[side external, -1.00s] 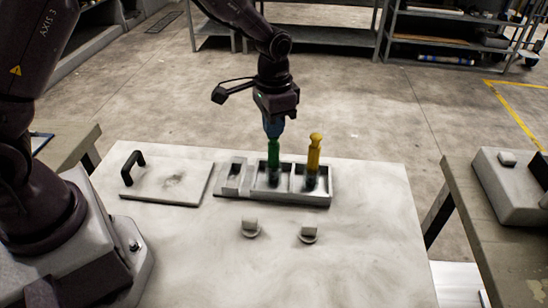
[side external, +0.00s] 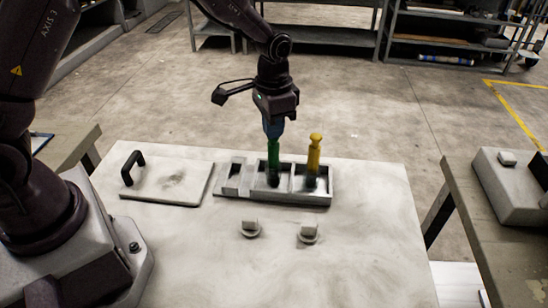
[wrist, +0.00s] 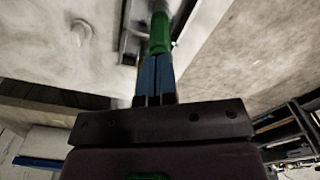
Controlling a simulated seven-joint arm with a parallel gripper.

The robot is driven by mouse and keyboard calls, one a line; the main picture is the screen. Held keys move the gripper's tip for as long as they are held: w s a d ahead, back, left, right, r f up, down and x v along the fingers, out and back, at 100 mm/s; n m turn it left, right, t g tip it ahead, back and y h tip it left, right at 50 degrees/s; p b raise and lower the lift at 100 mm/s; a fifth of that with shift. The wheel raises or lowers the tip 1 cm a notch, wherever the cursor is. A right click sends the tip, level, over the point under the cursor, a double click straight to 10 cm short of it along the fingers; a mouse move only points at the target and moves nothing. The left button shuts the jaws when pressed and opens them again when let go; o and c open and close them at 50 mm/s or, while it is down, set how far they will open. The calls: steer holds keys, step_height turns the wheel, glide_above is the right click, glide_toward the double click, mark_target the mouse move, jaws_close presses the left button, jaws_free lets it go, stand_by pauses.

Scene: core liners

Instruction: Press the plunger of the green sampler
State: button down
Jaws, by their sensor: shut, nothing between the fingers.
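The green sampler (side external: 273,160) stands upright in the middle compartment of the grey tray (side external: 290,202). My gripper (side external: 273,136) is shut, pointing straight down, with its blue fingertips right at the top of the green sampler. In the wrist view the shut blue fingers (wrist: 156,72) meet the end of the green sampler (wrist: 160,38). The fingers hide the plunger top, so I cannot tell how far down it is. The yellow sampler (side external: 314,152) stands upright in the right compartment, its knobbed top in full view.
A flat lid (side external: 170,182) with a black handle (side external: 131,166) lies left of the tray. The front of the white table (side external: 360,265) is clear.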

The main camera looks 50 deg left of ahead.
steer(key=shift+r, duration=3.2)
steer(key=s+r+n+t, duration=0.1)
steer(key=s+r+t, duration=0.1)
steer(key=s+r, duration=0.2)
steer(key=s+a+r+n+t, duration=0.1)
steer(key=s+r, duration=0.4)
steer(key=s, duration=0.6)
steer(key=s+a+r+n+t, duration=0.1)
steer(key=s+r+t, duration=0.1)
steer(key=s+r, duration=0.3)
steer(key=s, duration=0.2)
steer(key=shift+s+a+t, duration=0.2)
steer(key=shift+s+t, duration=0.1)
steer(key=shift+s, duration=0.1)
